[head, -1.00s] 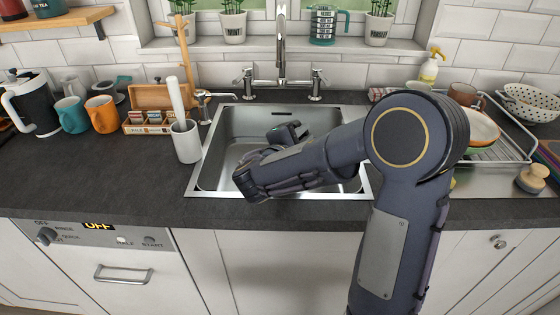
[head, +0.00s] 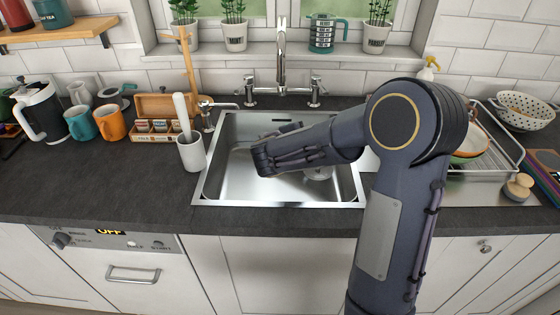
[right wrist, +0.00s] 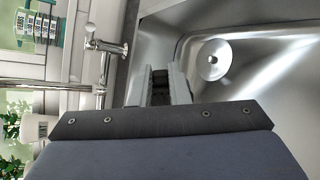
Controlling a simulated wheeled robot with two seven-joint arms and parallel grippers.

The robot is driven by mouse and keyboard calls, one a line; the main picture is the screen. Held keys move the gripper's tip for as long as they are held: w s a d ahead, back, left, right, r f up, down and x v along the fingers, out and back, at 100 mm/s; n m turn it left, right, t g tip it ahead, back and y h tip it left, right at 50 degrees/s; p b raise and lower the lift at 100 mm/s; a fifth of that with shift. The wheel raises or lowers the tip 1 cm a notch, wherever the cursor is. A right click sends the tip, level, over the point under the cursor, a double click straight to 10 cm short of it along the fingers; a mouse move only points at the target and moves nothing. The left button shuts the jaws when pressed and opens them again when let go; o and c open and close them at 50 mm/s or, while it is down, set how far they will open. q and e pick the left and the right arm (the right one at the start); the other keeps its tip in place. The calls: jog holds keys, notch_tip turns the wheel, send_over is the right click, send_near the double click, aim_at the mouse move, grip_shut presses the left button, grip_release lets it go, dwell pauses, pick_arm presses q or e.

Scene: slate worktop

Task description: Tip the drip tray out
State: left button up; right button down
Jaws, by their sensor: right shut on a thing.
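My right arm reaches over the sink (head: 225,185) from the right, and its forearm hides most of the gripper in the head view. A small dark part of the right gripper (head: 288,129) shows past the forearm, over the sink. In the right wrist view the two grey fingers of the right gripper (right wrist: 160,72) are closed around a narrow black piece (right wrist: 160,88). I take this for the drip tray; the rest of it is hidden, so its tilt and contents cannot be told. My left gripper is not in view.
The drain (right wrist: 213,60) lies in the bare steel basin. The tap (head: 281,60) stands behind the sink. A white pot with a brush (head: 191,152) stands close to the sink's left edge. A dish rack (head: 500,155) stands at the right. The worktop at front left is clear.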

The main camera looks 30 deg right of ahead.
jog(key=w+d+f+g+y+p, duration=0.5)
jog(key=d+y+p, duration=0.45)
jog(key=p, duration=0.85)
notch_tip(320, 180, up, 8)
jog(key=d+g+y, duration=0.1)
jog(key=y, duration=0.1)
jog(key=shift+w+f, duration=0.25)
jog(key=shift+w, duration=0.2)
dwell(0.3)
